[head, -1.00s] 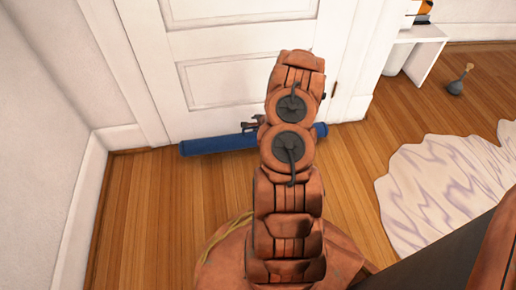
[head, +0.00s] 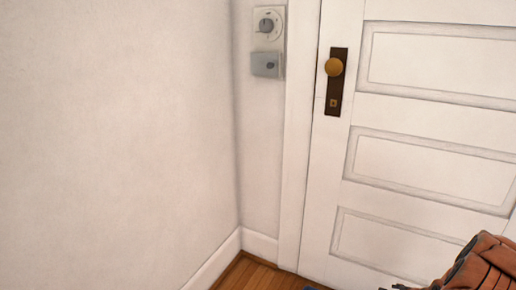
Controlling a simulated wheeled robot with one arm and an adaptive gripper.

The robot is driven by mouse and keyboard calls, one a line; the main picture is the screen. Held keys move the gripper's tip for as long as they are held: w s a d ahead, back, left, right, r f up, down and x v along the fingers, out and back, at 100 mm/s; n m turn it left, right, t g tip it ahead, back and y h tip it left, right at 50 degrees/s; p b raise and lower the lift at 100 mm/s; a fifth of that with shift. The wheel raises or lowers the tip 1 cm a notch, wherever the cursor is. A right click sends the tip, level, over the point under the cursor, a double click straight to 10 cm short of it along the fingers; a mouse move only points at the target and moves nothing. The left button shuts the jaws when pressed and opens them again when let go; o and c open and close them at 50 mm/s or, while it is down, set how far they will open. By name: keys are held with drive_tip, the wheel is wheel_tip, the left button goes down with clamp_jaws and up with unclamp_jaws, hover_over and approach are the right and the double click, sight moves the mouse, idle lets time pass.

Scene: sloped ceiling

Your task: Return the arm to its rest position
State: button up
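My copper-brown arm (head: 484,264) shows only at the bottom right corner of the head view, in front of the white door. A small dark piece at its left, cut off by the bottom edge, appears to be part of my gripper (head: 402,287). Its fingers cannot be made out, so I cannot tell whether it is open or shut, or whether it holds anything. The rest of my arm is out of the picture.
A white panelled door (head: 430,170) with a brass knob (head: 334,67) is closed ahead. A wall switch (head: 267,65) and dial (head: 267,24) are left of it. A bare white wall (head: 110,140) fills the left. Little wooden floor (head: 255,275) shows.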

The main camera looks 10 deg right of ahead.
drive_tip(key=s+a+r+n+g+p, duration=0.15)
drive_tip(key=a+r+n+p, duration=0.4)
drive_tip(key=r, duration=0.85)
drive_tip(key=s+a+r+n+g+y+p, duration=0.1)
drive_tip(key=a+r+n+g+p, duration=0.1)
drive_tip(key=a+r+p, duration=0.9)
drive_tip(key=s+a+r+n+g+p, duration=0.1)
drive_tip(key=a+r+n+p, duration=0.25)
drive_tip(key=r, duration=1.35)
drive_tip(key=s+a+r+n+g+p, duration=0.1)
drive_tip(key=s+a+r+n+p, duration=0.3)
drive_tip(key=s+r, duration=0.5)
drive_tip(key=s+a+r+n+g+y+p, duration=0.1)
drive_tip(key=s+a+r+n+p, duration=0.3)
drive_tip(key=s+a+r+p, duration=0.5)
drive_tip(key=s+a+r+n+g+p, duration=0.3)
drive_tip(key=s+a+r+p, duration=0.4)
drive_tip(key=s+r, duration=0.4)
wheel_tip(320, 180, up, 4)
drive_tip(key=shift+a+r+n, duration=0.2)
drive_tip(key=shift+a+n, duration=0.05)
drive_tip(key=shift+n, duration=0.25)
drive_tip(key=shift+d, duration=0.1)
